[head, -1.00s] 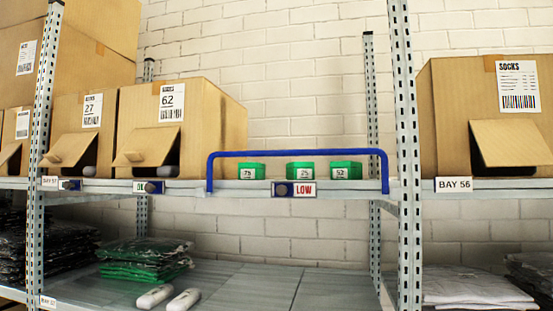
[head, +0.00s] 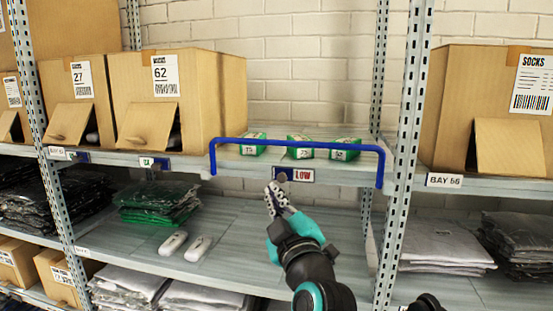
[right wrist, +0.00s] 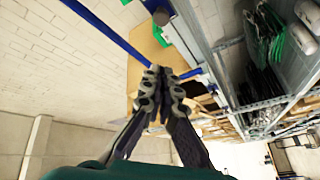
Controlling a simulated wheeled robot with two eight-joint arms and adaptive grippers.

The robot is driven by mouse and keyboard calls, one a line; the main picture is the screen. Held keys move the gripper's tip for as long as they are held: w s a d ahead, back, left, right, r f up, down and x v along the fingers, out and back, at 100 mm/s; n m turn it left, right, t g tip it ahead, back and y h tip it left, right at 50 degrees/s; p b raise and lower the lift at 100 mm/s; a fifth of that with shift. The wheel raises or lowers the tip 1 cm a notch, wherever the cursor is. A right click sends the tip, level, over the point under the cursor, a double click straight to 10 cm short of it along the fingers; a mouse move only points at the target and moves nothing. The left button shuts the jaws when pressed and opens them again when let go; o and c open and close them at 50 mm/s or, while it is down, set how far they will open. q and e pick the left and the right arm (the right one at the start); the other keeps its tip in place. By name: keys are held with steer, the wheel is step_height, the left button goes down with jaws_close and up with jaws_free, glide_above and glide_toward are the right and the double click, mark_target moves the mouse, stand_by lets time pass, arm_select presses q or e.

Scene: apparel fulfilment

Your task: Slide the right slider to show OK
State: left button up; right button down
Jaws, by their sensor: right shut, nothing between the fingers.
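The right slider (head: 300,175) is a blue-edged plate on the shelf's front edge under the blue rail. It shows LOW in red, with a dark round knob (head: 281,177) at its left end. My right gripper (head: 276,196) is shut and empty, its fingertips just below and left of the knob; I cannot tell whether they touch it. In the right wrist view the closed fingers (right wrist: 166,82) show with the round knob (right wrist: 161,17) beyond them, apart in the picture. My left gripper is not in view.
The blue rail (head: 300,143) spans the shelf front above the slider, with several green boxes (head: 299,152) behind it. Another slider (head: 155,163) sits to the left. A rack upright (head: 405,150) stands to the right. The lower shelf holds green bagged garments (head: 158,203) and two white devices.

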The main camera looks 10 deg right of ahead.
mark_target(276, 177)
steer(key=shift+r, duration=0.6)
steer(key=shift+w, duration=0.15)
steer(key=w+p, duration=0.1)
steer(key=w, duration=0.2)
steer(key=w+d+p, duration=0.1)
steer(key=w, duration=0.2)
steer(key=w+p, duration=0.1)
steer(key=w, duration=0.2)
steer(key=shift+w+d+f, duration=0.1)
steer(key=shift+d+f, duration=0.05)
steer(key=shift+f, duration=0.2)
